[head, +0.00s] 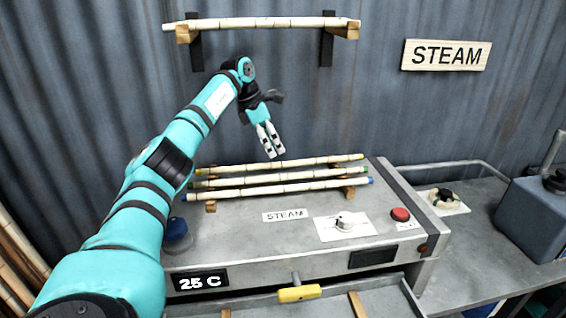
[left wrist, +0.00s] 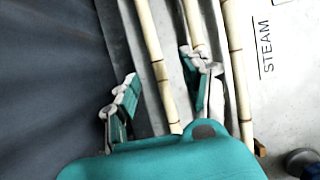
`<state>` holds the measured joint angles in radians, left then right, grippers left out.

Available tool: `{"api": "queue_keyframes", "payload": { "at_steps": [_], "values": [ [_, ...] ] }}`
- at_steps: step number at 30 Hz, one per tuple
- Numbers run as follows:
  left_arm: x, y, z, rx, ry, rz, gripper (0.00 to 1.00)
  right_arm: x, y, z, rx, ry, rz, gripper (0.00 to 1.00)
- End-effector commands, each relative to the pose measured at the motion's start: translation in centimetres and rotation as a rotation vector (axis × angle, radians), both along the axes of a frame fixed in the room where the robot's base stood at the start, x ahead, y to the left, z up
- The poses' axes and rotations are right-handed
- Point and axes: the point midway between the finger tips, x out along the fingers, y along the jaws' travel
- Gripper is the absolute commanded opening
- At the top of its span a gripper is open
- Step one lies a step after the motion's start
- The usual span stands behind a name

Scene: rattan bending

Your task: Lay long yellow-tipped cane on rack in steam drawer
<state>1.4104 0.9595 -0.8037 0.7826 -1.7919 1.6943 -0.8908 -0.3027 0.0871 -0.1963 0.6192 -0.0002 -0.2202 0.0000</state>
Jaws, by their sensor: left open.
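The yellow-tipped cane (head: 320,161) is the rearmost of three canes lying across wooden rests on top of the steam box. My left gripper (head: 275,153) is open, pointing down just above and behind this cane. In the left wrist view the same cane (left wrist: 150,40) runs between the open fingers (left wrist: 158,66), with no grip on it visible. At the bottom of the head view, part of an open grey drawer (head: 395,301) shows, with a wooden rack bar (head: 357,304) in it. Most of the drawer is cut off. My right gripper is not in view.
A green-tipped cane (head: 250,181) and a blue-tipped cane (head: 300,186) lie close in front. A wall shelf cane (head: 260,23) hangs above. A yellow handle (head: 298,293), red button (head: 400,214) and dial (head: 344,220) are on the box. A grey-blue tank (head: 535,220) stands right.

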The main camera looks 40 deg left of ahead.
Motion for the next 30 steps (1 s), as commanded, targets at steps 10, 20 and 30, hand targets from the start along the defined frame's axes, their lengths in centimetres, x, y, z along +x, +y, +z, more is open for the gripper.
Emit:
{"api": "queue_keyframes", "payload": {
  "at_steps": [10, 20, 30],
  "values": [
    [1.1, -0.4, -2.5, -0.003, 0.004, 0.001, 0.47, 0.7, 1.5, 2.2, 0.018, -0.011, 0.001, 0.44],
    [2.3, -0.9, -6.1, -0.002, -0.001, 0.001, 0.47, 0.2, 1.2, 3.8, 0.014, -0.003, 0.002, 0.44],
    [2.3, -0.9, -6.1, -0.002, -0.001, 0.001, 0.28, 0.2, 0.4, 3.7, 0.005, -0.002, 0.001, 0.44]
  ]
}}
